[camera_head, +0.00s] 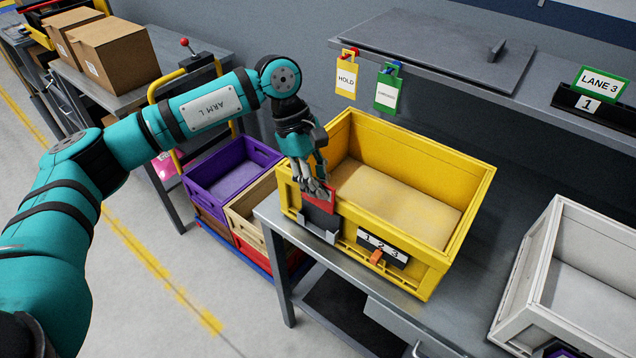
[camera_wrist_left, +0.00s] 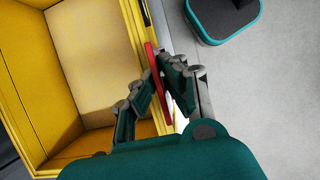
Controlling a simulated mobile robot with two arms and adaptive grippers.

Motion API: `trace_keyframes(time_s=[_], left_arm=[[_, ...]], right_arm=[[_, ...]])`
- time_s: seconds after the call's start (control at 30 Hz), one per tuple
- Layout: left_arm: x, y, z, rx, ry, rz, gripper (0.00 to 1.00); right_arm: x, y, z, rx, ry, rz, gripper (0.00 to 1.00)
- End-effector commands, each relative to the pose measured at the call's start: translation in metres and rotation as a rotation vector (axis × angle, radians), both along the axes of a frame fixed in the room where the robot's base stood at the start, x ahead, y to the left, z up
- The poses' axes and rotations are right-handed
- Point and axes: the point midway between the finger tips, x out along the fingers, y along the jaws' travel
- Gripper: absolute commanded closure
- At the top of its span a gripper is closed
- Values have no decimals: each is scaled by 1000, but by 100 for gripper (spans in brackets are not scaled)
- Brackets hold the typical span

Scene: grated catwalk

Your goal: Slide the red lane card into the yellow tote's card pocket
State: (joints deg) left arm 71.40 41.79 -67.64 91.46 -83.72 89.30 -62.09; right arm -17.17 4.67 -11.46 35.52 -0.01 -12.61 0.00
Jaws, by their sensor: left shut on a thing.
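The yellow tote (camera_head: 455,215) stands on the grey bench, and its open inside is empty. A grey card pocket (camera_head: 318,227) is on its front wall at the left end. My left gripper (camera_head: 317,185) is shut on the red lane card (camera_head: 321,202), just above the pocket. The card's lower edge meets the pocket's top in the picture; I cannot tell if it is inside. In the left wrist view, the red card (camera_wrist_left: 151,62) shows edge-on between the fingers (camera_wrist_left: 164,75), beside the tote wall (camera_wrist_left: 134,25). My right gripper is out of view.
A number plate with an orange slider (camera_head: 376,257) is right of the pocket. Purple (camera_head: 205,165) and beige (camera_head: 240,222) totes stand left of the bench. A white tote (camera_head: 545,250) is at right. HOLD (camera_head: 347,80) and green (camera_head: 388,92) tags hang behind.

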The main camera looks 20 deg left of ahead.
Motion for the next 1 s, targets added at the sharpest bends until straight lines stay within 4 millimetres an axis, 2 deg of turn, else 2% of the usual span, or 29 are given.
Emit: trace_keyframes(time_s=[0.67,0.7,0.9,1.0], left_arm=[[0,0,-6,0,0,0,100],[0,0,-6,0,0,0,92],[0,0,-6,0,0,0,67],[0,0,-6,0,0,0,67]], right_arm=[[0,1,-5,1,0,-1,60],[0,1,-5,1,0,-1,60],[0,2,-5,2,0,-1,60],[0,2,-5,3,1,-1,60]])
